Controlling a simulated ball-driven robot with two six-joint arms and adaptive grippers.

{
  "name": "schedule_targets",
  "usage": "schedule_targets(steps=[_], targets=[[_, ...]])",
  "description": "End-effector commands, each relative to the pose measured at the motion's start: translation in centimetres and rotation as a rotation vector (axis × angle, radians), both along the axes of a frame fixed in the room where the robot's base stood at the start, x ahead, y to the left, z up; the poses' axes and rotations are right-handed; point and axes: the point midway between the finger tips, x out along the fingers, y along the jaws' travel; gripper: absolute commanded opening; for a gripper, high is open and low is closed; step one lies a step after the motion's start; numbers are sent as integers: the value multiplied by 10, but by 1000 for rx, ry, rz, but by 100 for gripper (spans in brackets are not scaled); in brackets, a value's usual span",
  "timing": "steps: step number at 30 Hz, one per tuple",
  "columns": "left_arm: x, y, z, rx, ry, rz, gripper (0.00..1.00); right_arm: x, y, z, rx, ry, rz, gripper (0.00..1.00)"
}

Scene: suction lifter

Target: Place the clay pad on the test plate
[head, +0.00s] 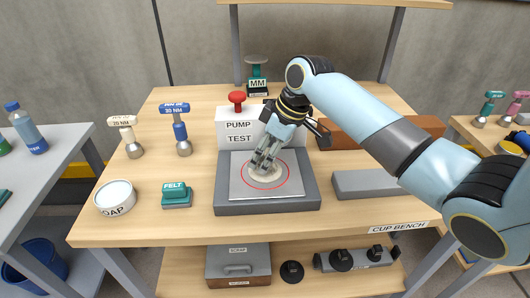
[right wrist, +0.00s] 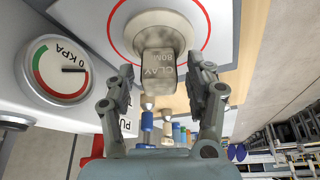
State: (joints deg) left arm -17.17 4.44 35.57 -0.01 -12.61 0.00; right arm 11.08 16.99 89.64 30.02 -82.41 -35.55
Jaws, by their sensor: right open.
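The clay pad (head: 267,179) is a beige disc that appears to lie flat on the test plate (head: 238,188), inside the red circle. In the right wrist view, the clay pad (right wrist: 158,38) has a block-shaped grip marked CLAY. My right gripper (head: 262,163) is over the pad. Its open fingers (right wrist: 161,72) stand on either side of the grip, with gaps showing at both sides. My right gripper partly hides the pad in the head view. My left gripper is not in view.
Behind the plate stands the PUMP TEST box (head: 237,131) with a red knob; its gauge (right wrist: 62,70) reads near 0 kPa. A green FELT pad (head: 176,194), a SOAP tub (head: 116,197) and a blue-handled tool (head: 180,130) are to the left. A grey block (head: 367,183) lies right.

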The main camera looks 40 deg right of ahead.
Motion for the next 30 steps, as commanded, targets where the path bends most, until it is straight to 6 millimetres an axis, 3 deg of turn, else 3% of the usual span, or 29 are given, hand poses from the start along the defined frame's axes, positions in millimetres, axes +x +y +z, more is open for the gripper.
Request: schedule_targets(steps=[8, 21, 30], targets=[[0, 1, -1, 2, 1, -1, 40, -4, -5, 16, -4, -3, 0, 54], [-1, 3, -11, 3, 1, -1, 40, -32, -25, 100, -4, -3, 1, 54], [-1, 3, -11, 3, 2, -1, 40, -37, -27, 114, 1, 1, -1, 54]])
